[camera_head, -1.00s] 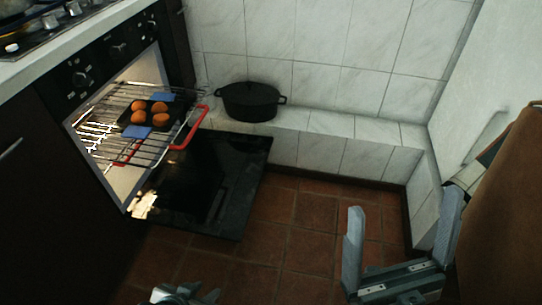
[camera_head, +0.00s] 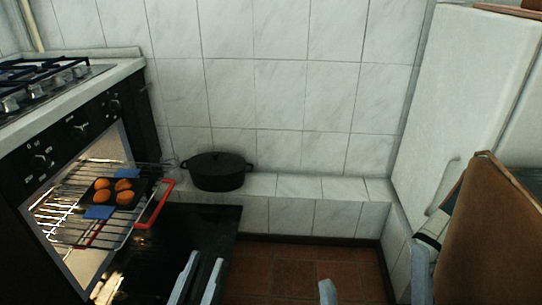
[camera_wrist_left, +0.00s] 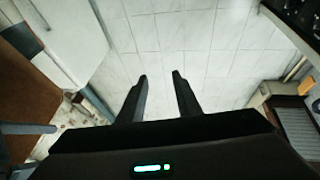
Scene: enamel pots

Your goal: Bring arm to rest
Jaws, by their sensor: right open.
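My left gripper (camera_head: 206,256) is at the bottom of the head view, in front of the dark open oven door. Its two fingers are apart with nothing between them. The left wrist view shows the same empty, parted fingers (camera_wrist_left: 159,74) against white tiles. My right gripper (camera_head: 374,268) is at the bottom right of the head view, over the red-brown floor. Its fingers are wide apart and hold nothing. Its lower part is cut off by the picture edge.
The open oven has a pulled-out rack (camera_head: 75,226) with a red handle (camera_head: 154,205). A dark tray of orange-brown round items (camera_head: 124,197) lies on it, with blue pieces at its ends. A black lidded pot (camera_head: 218,172) stands on the tiled ledge (camera_head: 300,187). A brown panel (camera_head: 490,240) is at right.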

